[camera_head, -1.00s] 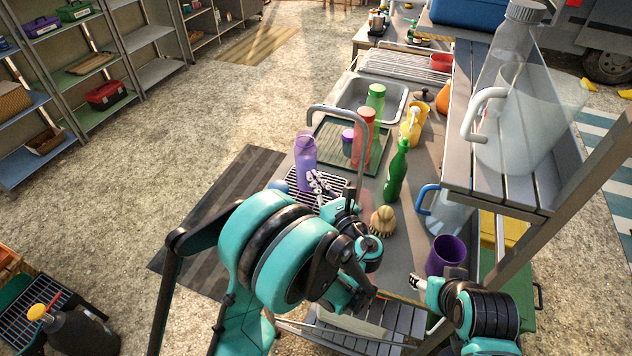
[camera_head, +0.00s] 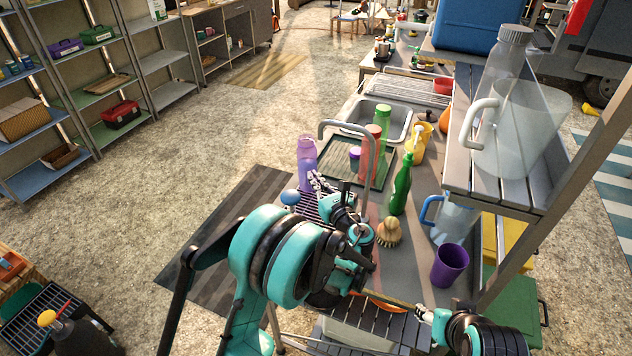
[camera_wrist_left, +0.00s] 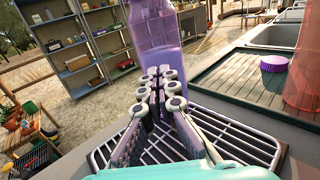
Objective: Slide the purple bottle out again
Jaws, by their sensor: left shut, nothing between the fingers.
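My left gripper (camera_head: 316,181) is shut and empty, low over the rack and pointing at the bottle. The fingers (camera_wrist_left: 160,88) overlap the bottle's lower part in the left wrist view; whether they touch it is unclear. My right gripper (camera_head: 421,311) is near the counter's front, below the purple cup; its jaw state is unclear.
The tap (camera_head: 345,125) arches close to the bottle's right. A dark green bottle (camera_head: 401,185), a brush (camera_head: 388,233) and the purple cup (camera_head: 449,265) stand right.

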